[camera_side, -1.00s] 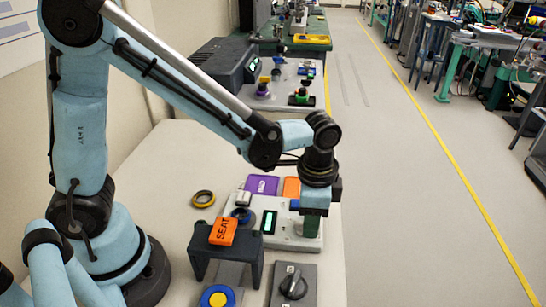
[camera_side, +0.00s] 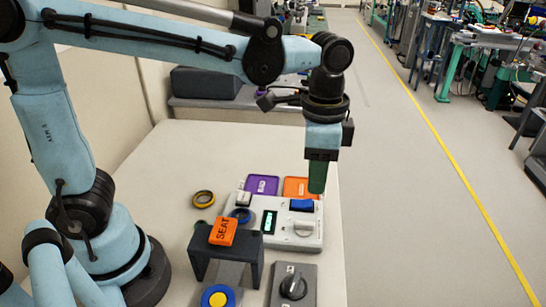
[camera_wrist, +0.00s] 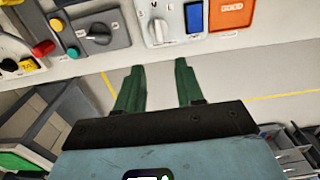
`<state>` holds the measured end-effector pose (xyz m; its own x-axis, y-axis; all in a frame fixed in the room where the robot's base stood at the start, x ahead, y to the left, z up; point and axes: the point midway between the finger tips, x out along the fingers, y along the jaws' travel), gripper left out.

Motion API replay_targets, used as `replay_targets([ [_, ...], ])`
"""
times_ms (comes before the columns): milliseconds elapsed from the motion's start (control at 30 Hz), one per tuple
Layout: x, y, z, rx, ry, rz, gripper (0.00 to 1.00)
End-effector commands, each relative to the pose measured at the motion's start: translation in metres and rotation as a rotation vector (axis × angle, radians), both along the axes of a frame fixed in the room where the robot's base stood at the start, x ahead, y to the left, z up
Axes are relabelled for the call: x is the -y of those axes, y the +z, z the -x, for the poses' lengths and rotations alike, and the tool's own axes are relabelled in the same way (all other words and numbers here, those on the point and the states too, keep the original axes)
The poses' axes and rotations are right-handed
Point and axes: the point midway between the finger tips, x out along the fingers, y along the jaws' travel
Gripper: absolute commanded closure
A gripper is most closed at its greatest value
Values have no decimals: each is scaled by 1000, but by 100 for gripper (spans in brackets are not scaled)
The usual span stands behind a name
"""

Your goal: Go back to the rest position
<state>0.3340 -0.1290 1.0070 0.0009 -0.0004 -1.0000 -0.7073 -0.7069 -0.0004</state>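My gripper (camera_side: 317,190) hangs in the air with its green fingers pointing down, above the right side of the white instrument box (camera_side: 279,238). In the wrist view my gripper (camera_wrist: 159,66) shows its two fingers spread apart with nothing between them, so it is open and empty. The box carries a blue rocker switch (camera_side: 302,205), a pale knob (camera_side: 304,229) and a small lit display (camera_side: 268,222). In the wrist view the blue switch (camera_wrist: 193,17) and the pale knob (camera_wrist: 158,31) show at the top.
An orange block marked SEAT (camera_side: 222,232) lies on a dark stand (camera_side: 253,257). A purple tray (camera_side: 261,185) and an orange tray (camera_side: 297,187) lie behind the box. A grey switch box (camera_side: 293,286), yellow button (camera_side: 217,297) and tape ring (camera_side: 203,198) are nearby. The floor aisle (camera_side: 400,230) at right is clear.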

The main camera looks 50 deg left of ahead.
Motion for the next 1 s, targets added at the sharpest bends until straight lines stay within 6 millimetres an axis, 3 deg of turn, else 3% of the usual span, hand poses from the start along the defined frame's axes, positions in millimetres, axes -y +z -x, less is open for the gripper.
replay_targets([
  [467,-5,3,1,16,24,6,63],
  [1000,-106,-8,35,454,603,183,63],
])
